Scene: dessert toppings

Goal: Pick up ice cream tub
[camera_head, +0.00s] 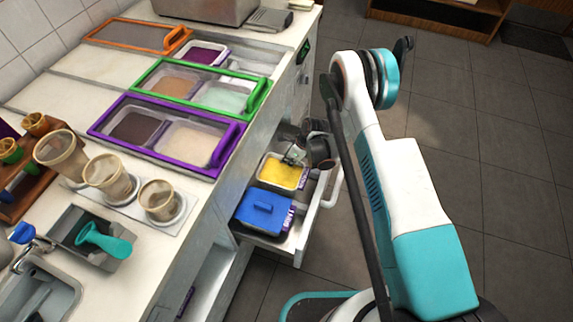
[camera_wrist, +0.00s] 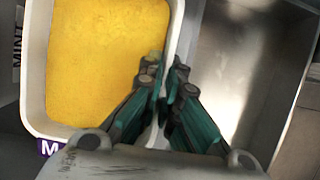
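The ice cream tub (camera_head: 268,178), white-walled with yellow ice cream, sits in the open drawer in the head view. It fills the left of the wrist view (camera_wrist: 36,75). My gripper (camera_wrist: 166,72) is at the tub's right wall, with one finger on the inside over the yellow ice cream and the other outside. The fingers are close together with the rim between them, and look shut on it. In the head view my gripper (camera_head: 294,154) is at the tub's far edge, partly hidden by my arm.
The drawer (camera_head: 299,257) also holds a tub with a blue lid (camera_head: 262,214), nearer the camera. Bare metal drawer floor (camera_wrist: 225,70) lies right of the tub in the wrist view. The counter holds purple-framed (camera_head: 98,130) and green-framed (camera_head: 140,76) topping bins.

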